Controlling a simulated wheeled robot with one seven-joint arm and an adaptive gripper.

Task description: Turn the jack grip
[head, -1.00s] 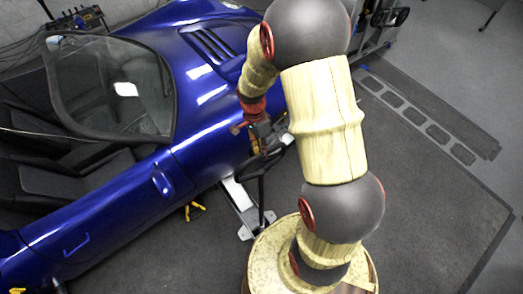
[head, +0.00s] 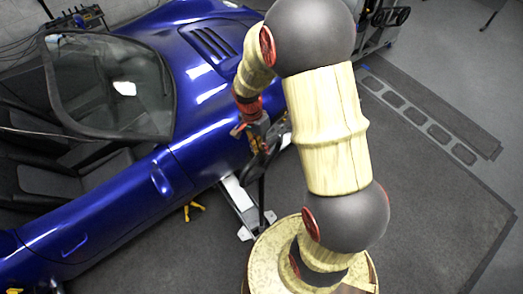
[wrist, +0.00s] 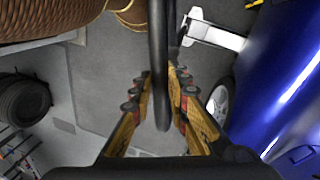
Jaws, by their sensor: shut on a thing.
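The black jack grip (wrist: 159,60) is a long dark bar running down the middle of the wrist view. My gripper (wrist: 162,76), with yellow fingers and dark pads, is shut on it, one finger on each side. In the head view my gripper (head: 259,138) is by the car's near side, partly hidden by its own wrist. The jack's dark handle (head: 262,192) stands below it, over the pale jack (head: 238,197) on the floor. The jack (wrist: 212,35) also shows at the top of the wrist view. The exact finger contact is partly hidden by the bar.
The blue car (head: 120,200) stands close on the left, its side near my gripper. A yellow stand (head: 194,211) is on the floor beside the jack. Dark floor mat (head: 440,200) is clear on the right. A tyre (wrist: 23,100) shows in the wrist view.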

